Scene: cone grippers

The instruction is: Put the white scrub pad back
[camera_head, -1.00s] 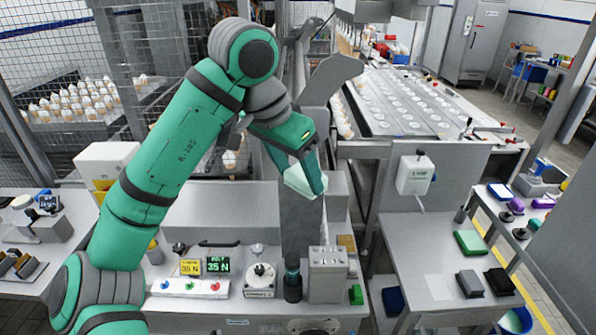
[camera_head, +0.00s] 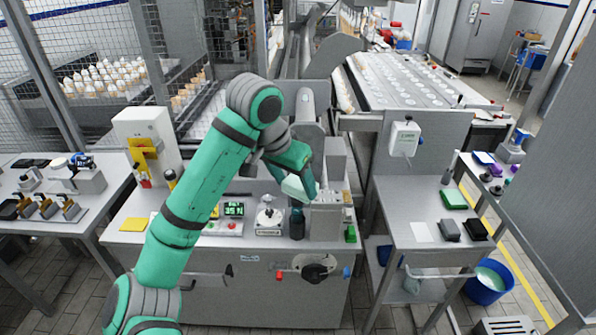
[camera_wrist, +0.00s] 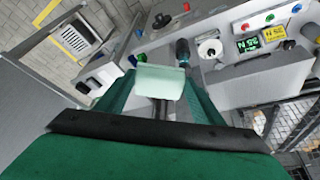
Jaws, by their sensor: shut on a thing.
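My gripper (camera_head: 304,187) is shut on the white scrub pad (camera_head: 294,188), a pale, faintly green-tinted block. The pad is held in the air in front of the machine, near the grey block at the right of the bench. In the wrist view, the pad (camera_wrist: 160,83) sits between the two green fingers. On the right steel table (camera_head: 400,200) lie a green pad (camera_head: 453,199), a grey pad (camera_head: 449,230) and a black pad (camera_head: 475,230). A flat pale square (camera_head: 422,232) lies bare left of the grey pad.
A dark bottle (camera_head: 297,224) and a grey block (camera_head: 325,220) stand on the bench below my gripper. A white box (camera_head: 404,138) is on the panel behind the right table. A blue bucket (camera_head: 488,282) stands on the floor. A grey panel (camera_head: 540,170) fills the right edge.

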